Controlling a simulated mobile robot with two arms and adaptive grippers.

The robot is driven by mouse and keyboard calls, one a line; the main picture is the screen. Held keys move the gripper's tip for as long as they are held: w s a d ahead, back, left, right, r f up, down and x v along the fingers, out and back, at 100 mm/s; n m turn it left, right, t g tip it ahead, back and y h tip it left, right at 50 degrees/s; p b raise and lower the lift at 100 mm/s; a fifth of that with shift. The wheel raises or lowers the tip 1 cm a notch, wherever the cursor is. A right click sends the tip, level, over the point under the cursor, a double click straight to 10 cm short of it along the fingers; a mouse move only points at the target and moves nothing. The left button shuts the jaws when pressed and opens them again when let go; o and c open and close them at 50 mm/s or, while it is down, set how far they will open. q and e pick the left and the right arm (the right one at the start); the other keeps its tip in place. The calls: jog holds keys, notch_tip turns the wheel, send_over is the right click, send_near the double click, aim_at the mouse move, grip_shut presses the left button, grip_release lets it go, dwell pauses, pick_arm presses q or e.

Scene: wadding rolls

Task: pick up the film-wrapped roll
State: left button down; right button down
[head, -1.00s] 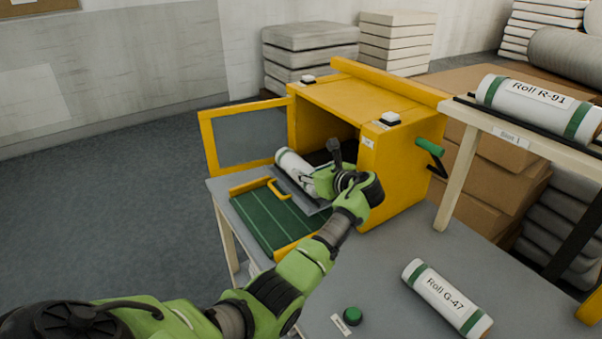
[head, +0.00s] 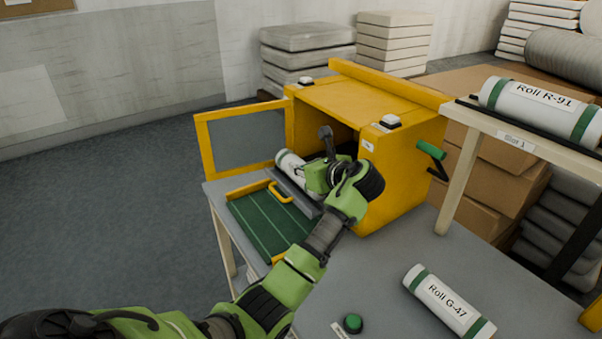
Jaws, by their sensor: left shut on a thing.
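A white roll with a dark green band (head: 288,160) lies at the open mouth of the yellow machine (head: 405,165). My left gripper (head: 312,178) is over this roll and shut on it; the hand hides much of the roll and the fingertips. I cannot tell from this view whether the roll is lifted clear of the grey tray under it. Roll G-47 (head: 448,300), white with green bands, lies on the grey table at the front right. Roll R-91 (head: 540,105) rests on a raised shelf at the right. My right gripper is not in view.
The machine's yellow-framed door (head: 243,138) stands open to the left. A green mat with a yellow handle (head: 270,220) lies before the opening. A green button (head: 353,323) is at the table front (head: 390,262). A green-handled lever (head: 431,150) sticks out of the machine's right side.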

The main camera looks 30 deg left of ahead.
pick_arm(q)
jog(key=s+d+r, duration=0.2)
jog(key=s+r, duration=0.3)
jog(key=s, duration=0.4)
jog(key=shift+s+d, duration=0.2)
jog(key=shift+d, duration=0.15)
jog(key=shift+r, duration=0.1)
jog(key=c, duration=0.6)
grip_release()
